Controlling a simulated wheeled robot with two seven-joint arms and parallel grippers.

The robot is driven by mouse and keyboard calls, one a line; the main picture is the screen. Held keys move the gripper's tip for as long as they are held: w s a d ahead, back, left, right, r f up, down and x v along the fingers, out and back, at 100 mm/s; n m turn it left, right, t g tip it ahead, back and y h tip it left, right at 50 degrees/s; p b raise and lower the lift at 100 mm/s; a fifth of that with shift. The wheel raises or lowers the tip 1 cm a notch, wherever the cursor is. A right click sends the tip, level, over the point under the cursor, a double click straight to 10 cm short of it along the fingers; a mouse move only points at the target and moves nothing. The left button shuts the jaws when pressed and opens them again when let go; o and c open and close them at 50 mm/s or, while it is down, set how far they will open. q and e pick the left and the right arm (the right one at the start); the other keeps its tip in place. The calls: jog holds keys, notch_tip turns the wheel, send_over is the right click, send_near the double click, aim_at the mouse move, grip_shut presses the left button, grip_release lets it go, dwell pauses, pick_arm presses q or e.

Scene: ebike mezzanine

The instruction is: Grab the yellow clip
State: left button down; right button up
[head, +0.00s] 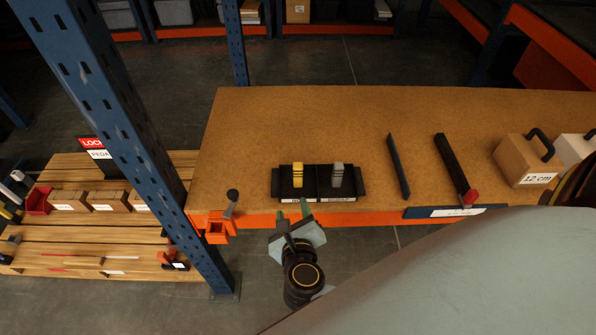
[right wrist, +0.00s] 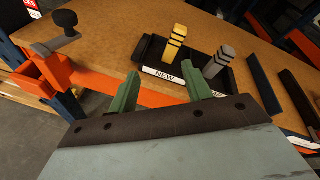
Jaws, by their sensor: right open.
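The yellow clip (head: 297,173) has dark bands and stands upright in the left compartment of a black tray (head: 361,186) on the wooden shelf. It also shows in the right wrist view (right wrist: 174,44), beyond my fingers and above a label reading NEW. A similar grey clip (head: 337,174) stands in the right compartment. My right gripper (head: 293,211) is open and empty, just in front of the tray at the shelf's front edge. In the right wrist view its green fingers (right wrist: 160,76) are apart, short of the clip. My left gripper is not in view.
A blue upright (head: 115,120) rises left of the shelf. An orange clamp-like piece with a dark knob (head: 232,195) sits at the shelf's left front corner. The shelf behind the tray is clear.

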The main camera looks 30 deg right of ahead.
aim_at(298, 170)
notch_tip(298, 170, up, 5)
jog(key=d+m+g, duration=0.2)
jog(key=m, duration=0.5)
jog(key=shift+h, duration=0.4)
jog(key=x, duration=1.2)
jog(key=shift+w+f, duration=0.2)
jog(key=shift+w, duration=0.15)
grip_shut()
